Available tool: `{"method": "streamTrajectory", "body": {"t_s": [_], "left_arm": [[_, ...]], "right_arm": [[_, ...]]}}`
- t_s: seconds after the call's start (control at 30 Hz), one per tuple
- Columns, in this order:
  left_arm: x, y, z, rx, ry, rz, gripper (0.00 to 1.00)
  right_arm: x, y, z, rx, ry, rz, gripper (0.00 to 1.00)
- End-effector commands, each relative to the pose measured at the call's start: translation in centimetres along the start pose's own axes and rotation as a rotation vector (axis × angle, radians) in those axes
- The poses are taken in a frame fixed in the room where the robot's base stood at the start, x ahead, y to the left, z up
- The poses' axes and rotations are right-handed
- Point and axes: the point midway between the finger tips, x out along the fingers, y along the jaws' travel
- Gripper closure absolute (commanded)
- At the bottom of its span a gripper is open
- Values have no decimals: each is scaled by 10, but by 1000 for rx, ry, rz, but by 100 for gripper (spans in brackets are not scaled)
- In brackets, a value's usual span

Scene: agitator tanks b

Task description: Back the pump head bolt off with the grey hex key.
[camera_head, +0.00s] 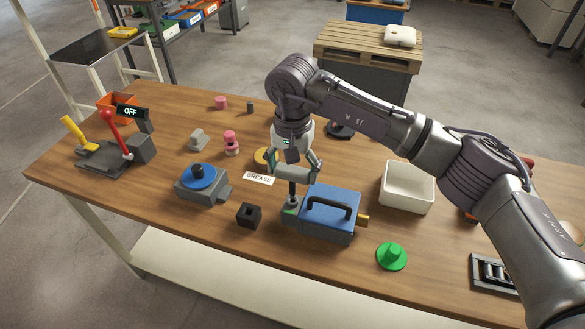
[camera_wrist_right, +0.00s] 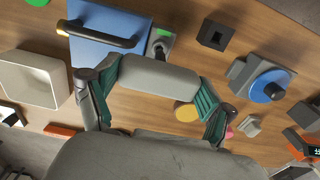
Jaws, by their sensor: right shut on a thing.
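My right gripper (camera_head: 293,174) is shut on the grey hex key (camera_head: 292,187), whose thick grey handle (camera_wrist_right: 160,75) spans between the fingers in the right wrist view. The key's dark shaft points down, about upright, over the left end of the blue and grey pump (camera_head: 333,205). I cannot tell how deep the key sits. The pump also shows in the right wrist view (camera_wrist_right: 105,27). My left gripper is not in view.
A black square socket block (camera_head: 249,215) stands left of the pump, and a grey unit with a blue disc (camera_head: 197,184) farther left. A green knobbed disc (camera_head: 391,256) lies to the right, with a white bin (camera_head: 407,187) behind. A GREASE label (camera_head: 258,179) lies near the gripper.

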Motion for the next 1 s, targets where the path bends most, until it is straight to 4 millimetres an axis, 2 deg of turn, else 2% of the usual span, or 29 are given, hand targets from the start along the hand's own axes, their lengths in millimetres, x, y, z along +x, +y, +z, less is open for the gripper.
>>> {"method": "streamTrajectory", "body": {"t_s": [0.63,1.0], "left_arm": [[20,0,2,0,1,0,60],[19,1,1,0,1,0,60]], "right_arm": [[21,0,0,1,1,0,87],[20,0,0,0,1,0,87]]}}
